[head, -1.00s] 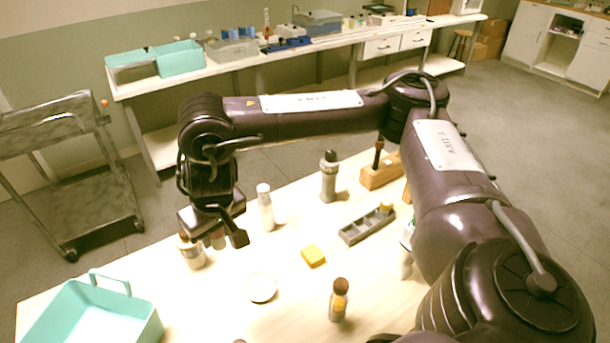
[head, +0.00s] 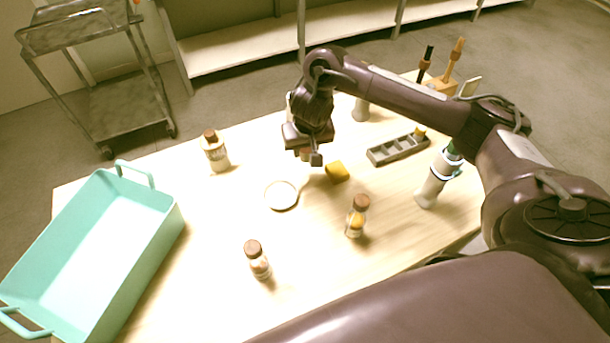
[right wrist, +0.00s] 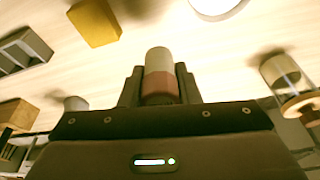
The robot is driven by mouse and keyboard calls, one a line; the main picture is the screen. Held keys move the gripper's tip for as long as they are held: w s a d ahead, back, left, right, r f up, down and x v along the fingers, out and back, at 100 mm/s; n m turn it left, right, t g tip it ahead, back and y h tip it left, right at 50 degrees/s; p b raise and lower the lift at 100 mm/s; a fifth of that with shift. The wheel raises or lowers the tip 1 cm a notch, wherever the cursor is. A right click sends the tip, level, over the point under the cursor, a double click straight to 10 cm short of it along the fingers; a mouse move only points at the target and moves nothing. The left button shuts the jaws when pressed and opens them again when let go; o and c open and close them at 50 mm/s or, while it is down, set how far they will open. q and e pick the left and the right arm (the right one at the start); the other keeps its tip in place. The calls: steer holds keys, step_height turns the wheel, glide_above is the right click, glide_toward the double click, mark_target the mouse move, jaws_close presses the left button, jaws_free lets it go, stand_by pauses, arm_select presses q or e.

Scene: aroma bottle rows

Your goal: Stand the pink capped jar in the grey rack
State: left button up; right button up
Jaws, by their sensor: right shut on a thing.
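The pink capped jar (right wrist: 158,80) is between the fingers of my right gripper (right wrist: 160,90), with pink at the lower part and a pale part above. In the head view my right gripper (head: 308,155) hangs over the table, left of the grey rack (head: 385,152), and only a small part of the jar shows beneath it. The rack is a long tray with several compartments, with a small yellow-orange item (head: 420,132) at its far right end. It also shows at the left of the right wrist view (right wrist: 22,52). My left gripper is not in view.
A yellow block (head: 337,171) lies between gripper and rack, near a white round dish (head: 281,195). Brown-capped bottles (head: 216,152), (head: 258,260), (head: 356,217) and a white bottle (head: 431,185) stand around. A teal bin (head: 150,245) is at left. A wooden holder (head: 440,86) stands behind the rack.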

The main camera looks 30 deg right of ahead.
mark_target(304, 173)
step_height(304, 173, down, 8)
steer(key=b, duration=0.3)
steer(key=shift+r+b, duration=0.2)
steer(key=shift+b, duration=0.2)
steer(key=shift+r, duration=0.1)
steer(key=shift+f, duration=0.2)
steer(key=o, duration=0.9)
steer(key=shift+o, duration=0.2)
